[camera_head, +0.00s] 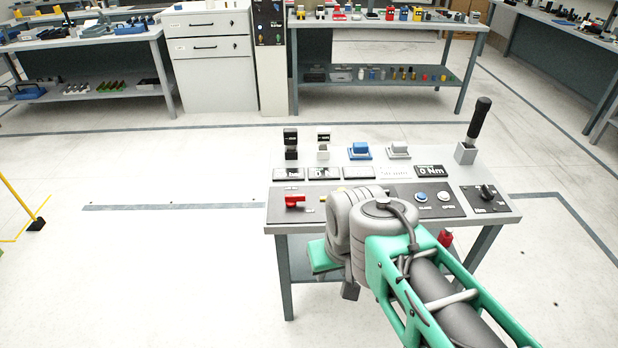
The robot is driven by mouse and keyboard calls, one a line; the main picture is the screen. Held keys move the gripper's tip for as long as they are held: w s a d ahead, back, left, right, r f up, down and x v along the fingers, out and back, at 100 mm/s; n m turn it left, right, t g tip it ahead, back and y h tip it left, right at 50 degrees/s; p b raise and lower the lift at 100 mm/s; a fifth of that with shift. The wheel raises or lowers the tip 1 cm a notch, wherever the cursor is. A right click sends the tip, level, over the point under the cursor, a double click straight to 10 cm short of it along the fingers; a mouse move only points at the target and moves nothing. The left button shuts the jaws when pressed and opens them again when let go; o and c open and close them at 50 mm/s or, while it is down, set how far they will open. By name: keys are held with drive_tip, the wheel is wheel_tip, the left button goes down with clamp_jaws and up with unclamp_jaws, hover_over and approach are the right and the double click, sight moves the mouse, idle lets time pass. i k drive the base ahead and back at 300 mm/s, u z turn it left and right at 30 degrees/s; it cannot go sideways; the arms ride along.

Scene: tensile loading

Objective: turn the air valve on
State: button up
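A small red handle (294,201) sits at the left end of the dark control panel (262,214) on the near bench; I take it for the air valve, but its label is too small to read. My grey and green arm reaches over the front of the bench from the lower right. My gripper's fingers cannot be made out; the arm's own links hide that end. No contact with the red handle is visible.
The panel also has blue and white buttons (422,197) and a black knob (487,191). Behind stand small display plates, two black-topped switches (291,143), a blue block (359,150) and a tall black lever (479,118).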

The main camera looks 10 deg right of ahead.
sight(291, 200)
drive_tip(key=u, duration=0.3)
drive_tip(key=i, duration=0.7)
drive_tip(key=u, duration=1.05)
drive_tip(key=i, duration=0.35)
drive_tip(key=u, duration=0.35)
